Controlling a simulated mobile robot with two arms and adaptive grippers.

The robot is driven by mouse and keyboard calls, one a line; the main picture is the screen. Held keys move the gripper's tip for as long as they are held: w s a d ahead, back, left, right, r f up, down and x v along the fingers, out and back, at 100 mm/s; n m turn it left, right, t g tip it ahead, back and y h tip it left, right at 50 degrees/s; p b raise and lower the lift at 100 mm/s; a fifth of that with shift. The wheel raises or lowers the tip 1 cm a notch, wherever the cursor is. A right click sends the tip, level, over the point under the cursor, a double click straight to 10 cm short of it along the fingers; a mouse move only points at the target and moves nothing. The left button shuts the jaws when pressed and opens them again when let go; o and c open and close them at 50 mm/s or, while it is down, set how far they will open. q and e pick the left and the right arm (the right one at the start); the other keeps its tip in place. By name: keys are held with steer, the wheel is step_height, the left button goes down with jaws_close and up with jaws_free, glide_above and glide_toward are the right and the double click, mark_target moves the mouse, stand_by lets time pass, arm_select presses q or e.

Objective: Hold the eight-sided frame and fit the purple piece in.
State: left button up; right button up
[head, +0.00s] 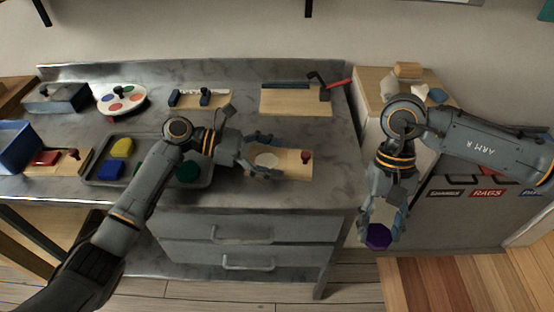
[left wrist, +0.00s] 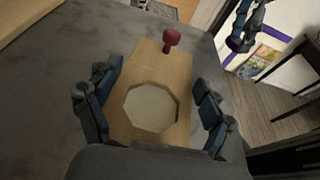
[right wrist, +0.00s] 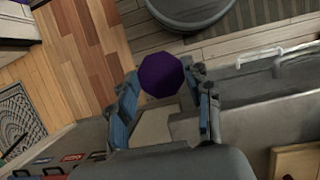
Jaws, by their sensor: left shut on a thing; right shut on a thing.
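The eight-sided frame (head: 291,168) is a flat wooden board with a pale octagonal recess and a red knob at one end. It lies near the counter's front edge. My left gripper (head: 264,156) is shut on the board, its fingers on either side of the recess, as the left wrist view shows around the frame (left wrist: 166,78). The recess (left wrist: 151,107) holds no piece. The purple piece (head: 378,237) is an octagon between the fingertips of my right gripper (head: 381,229). The right wrist view shows this purple piece (right wrist: 161,75) held over the floor, off the counter's right end.
A grey tray (head: 98,174) with coloured pieces lies left of the frame. Drawers (head: 247,229) are below. A gap separates counter and right cabinet.

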mark_target(264, 159)
steer(key=shift+w, duration=0.1)
stand_by(0.4)
